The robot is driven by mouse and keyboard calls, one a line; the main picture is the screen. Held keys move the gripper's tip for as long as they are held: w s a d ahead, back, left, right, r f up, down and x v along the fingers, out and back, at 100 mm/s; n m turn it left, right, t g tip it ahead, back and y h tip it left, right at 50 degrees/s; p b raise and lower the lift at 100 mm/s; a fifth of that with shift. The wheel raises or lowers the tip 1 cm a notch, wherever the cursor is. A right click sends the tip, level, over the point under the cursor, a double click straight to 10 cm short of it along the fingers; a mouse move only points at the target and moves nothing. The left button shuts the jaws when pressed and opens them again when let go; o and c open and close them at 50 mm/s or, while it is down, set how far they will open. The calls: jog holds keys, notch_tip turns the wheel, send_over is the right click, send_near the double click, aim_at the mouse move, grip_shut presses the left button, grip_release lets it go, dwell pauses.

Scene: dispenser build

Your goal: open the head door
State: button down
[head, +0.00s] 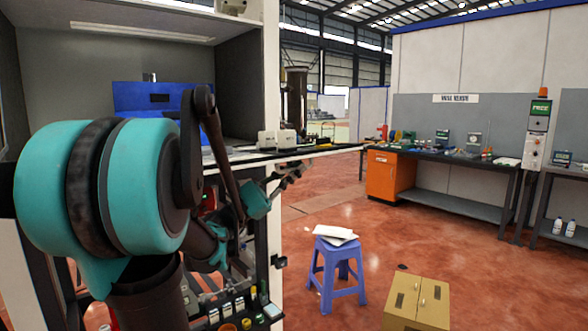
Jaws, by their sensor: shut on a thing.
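My gripper (288,174) shows small and dark, past the teal wrist of my arm, just below a black counter edge. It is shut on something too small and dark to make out. A blue box-shaped unit (133,97) with a dark slot stands inside the open-fronted grey cabinet (60,75), partly behind my arm. I cannot pick out the head door for certain. My large teal and black arm joint hides much of the cabinet's lower part.
The cabinet's pale upright post (271,60) stands close to my arm. A blue stool (338,270) with papers and a cardboard box (418,302) stand on the red floor at right. A workbench (450,160) with an orange cabinet (392,177) runs behind.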

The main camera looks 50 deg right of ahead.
jog(key=shift+w, duration=0.1)
jog(key=c, duration=1.9)
grip_release()
jog(key=v, duration=0.8)
